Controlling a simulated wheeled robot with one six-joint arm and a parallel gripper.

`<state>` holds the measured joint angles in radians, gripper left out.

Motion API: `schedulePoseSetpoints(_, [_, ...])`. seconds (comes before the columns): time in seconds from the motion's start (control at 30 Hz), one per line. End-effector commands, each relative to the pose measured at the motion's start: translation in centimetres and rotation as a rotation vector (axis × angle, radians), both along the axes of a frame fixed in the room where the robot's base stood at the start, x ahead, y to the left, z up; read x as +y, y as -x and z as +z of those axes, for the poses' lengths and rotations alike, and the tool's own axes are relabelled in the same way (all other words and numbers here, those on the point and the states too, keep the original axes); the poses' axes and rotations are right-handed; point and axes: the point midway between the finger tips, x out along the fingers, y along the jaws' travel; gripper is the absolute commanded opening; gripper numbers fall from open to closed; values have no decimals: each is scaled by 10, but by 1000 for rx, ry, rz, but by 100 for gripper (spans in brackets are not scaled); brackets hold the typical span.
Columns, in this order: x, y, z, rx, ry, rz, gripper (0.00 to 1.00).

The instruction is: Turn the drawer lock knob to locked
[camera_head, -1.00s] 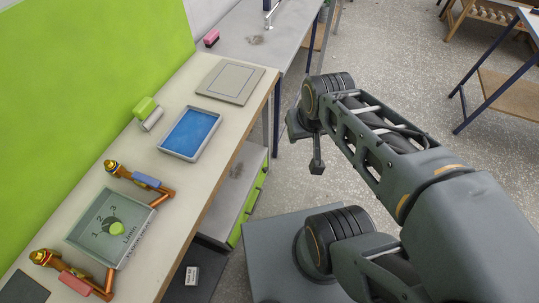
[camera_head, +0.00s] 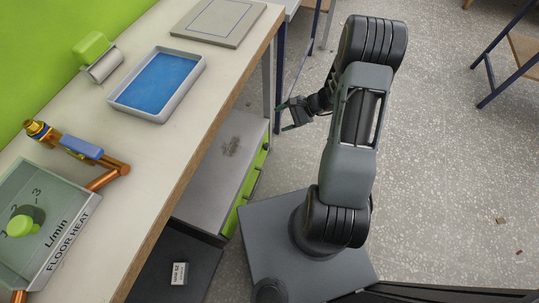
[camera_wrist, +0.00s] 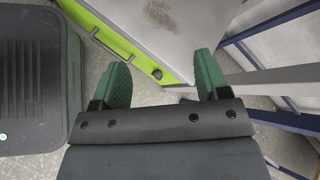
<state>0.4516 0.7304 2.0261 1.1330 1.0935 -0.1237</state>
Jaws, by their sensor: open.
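The grey drawer cabinet (camera_head: 225,165) with green fronts stands under the bench. In the wrist view, a small dark round knob (camera_wrist: 157,74) sits on the green drawer front (camera_wrist: 110,32), near its right end. A dark bar handle (camera_wrist: 112,44) is left of it. In the head view, a small dark spot at the front's far end may be the knob (camera_head: 266,147). My gripper (camera_head: 285,116) is open and empty, apart from the cabinet, beyond its far end in the head view. In the wrist view, the knob shows between the green fingers of my gripper (camera_wrist: 160,70). The knob's setting is too small to read.
The bench (camera_head: 160,160) overhangs the cabinet and carries a blue tray (camera_head: 158,84) and a floor heat box (camera_head: 65,240). A blue bench leg (camera_head: 280,80) stands near my gripper. A small white labelled box (camera_head: 179,273) lies below. The open floor is on the right.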

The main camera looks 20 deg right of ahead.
Motion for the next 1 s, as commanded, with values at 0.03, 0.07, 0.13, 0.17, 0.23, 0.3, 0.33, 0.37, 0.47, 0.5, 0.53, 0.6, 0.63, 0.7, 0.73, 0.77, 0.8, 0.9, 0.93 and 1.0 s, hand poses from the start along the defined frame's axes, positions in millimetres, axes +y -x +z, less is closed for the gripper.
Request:
schedulePoseSetpoints(0.03, [-8,-3,-51,36,-55,-82,69])
schedulePoseSetpoints(0.07, [-13,-5,-70,51,-85,-129,69])
schedulePoseSetpoints(0.13, [-22,-8,-112,83,-144,-235,69])
schedulePoseSetpoints(0.17, [-27,-8,-129,96,-168,-278,69])
schedulePoseSetpoints(0.23, [-35,-8,-165,121,-218,-373,69])
schedulePoseSetpoints(0.3, [-43,-6,-198,143,-256,-456,69])
schedulePoseSetpoints(0.33, [-46,-5,-210,151,-270,-489,69])
schedulePoseSetpoints(0.37, [-49,-4,-221,157,-283,-519,69])
schedulePoseSetpoints(0.47, [-55,0,-251,176,-318,-601,69])
schedulePoseSetpoints(0.5, [-57,1,-260,182,-327,-624,69])
schedulePoseSetpoints(0.53, [-59,2,-266,185,-334,-641,69])
schedulePoseSetpoints(0.6, [-60,4,-276,193,-345,-669,69])
schedulePoseSetpoints(0.63, [-61,4,-279,194,-347,-677,69])
schedulePoseSetpoints(0.7, [-59,2,-286,196,-352,-690,69])
schedulePoseSetpoints(0.73, [-57,1,-288,198,-353,-693,69])
schedulePoseSetpoints(0.77, [-55,-1,-290,198,-354,-694,69])
schedulePoseSetpoints(0.8, [-52,-5,-293,198,-354,-695,69])
schedulePoseSetpoints(0.9, [-39,-15,-299,198,-353,-693,69])
schedulePoseSetpoints(0.93, [-35,-19,-302,198,-353,-693,69])
schedulePoseSetpoints(1.0, [-26,-28,-307,197,-352,-691,69])
